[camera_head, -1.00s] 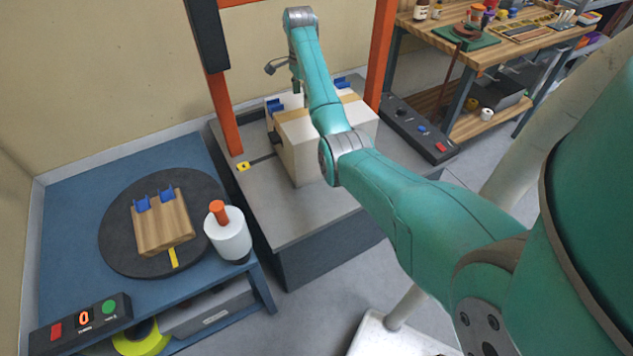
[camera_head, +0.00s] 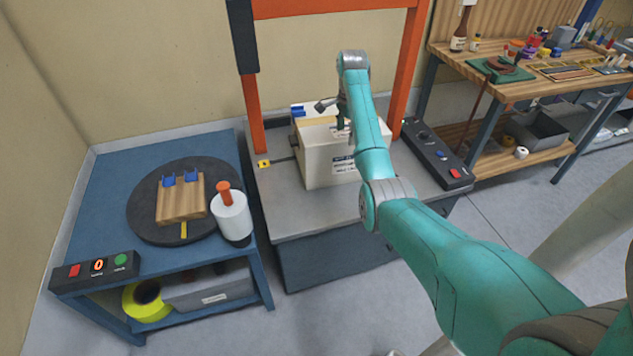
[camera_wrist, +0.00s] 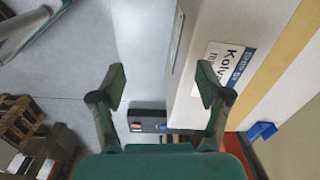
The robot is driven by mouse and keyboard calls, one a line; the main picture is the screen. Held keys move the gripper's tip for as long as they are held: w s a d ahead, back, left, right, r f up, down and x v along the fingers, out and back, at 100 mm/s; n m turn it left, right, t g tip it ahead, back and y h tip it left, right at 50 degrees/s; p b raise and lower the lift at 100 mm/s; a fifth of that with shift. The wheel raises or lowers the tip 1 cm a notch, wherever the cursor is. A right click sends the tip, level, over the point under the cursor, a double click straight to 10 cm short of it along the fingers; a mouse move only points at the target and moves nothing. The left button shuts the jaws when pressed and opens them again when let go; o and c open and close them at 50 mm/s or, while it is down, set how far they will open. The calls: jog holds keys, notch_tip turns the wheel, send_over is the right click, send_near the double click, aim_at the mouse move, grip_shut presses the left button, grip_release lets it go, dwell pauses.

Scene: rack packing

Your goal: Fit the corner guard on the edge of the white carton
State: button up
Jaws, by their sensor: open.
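The white carton (camera_head: 318,165) stands on the grey platform inside an orange frame, with tan tape along its top and a printed label on its front. A blue corner guard (camera_head: 298,111) sits at its back left top edge; a blue guard also shows by the carton in the wrist view (camera_wrist: 262,131). Two more blue guards (camera_head: 168,181) (camera_head: 191,176) stand on a wooden block on the round turntable. My gripper (camera_wrist: 161,88) is open and empty. Its right finger overlaps the carton's label in the wrist view. In the head view my arm hides part of the carton.
The dark turntable (camera_head: 145,218) sits on a blue bench at left, with a white bottle (camera_head: 231,216) with an orange top at its edge. A control box (camera_head: 435,152) lies right of the carton. A wooden workbench with tools stands at back right.

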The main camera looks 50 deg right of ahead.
jog(key=w+a+f+n, duration=0.1)
jog(key=a+f+n, duration=0.2)
jog(key=a+f, duration=0.2)
jog(key=w+a+f+n, duration=0.2)
jog(key=a+f+n, duration=0.1)
jog(key=a, duration=0.7)
jog(key=shift+a+f+n, duration=0.25)
jog(key=shift+f+n, duration=0.15)
jog(key=shift+f, duration=0.45)
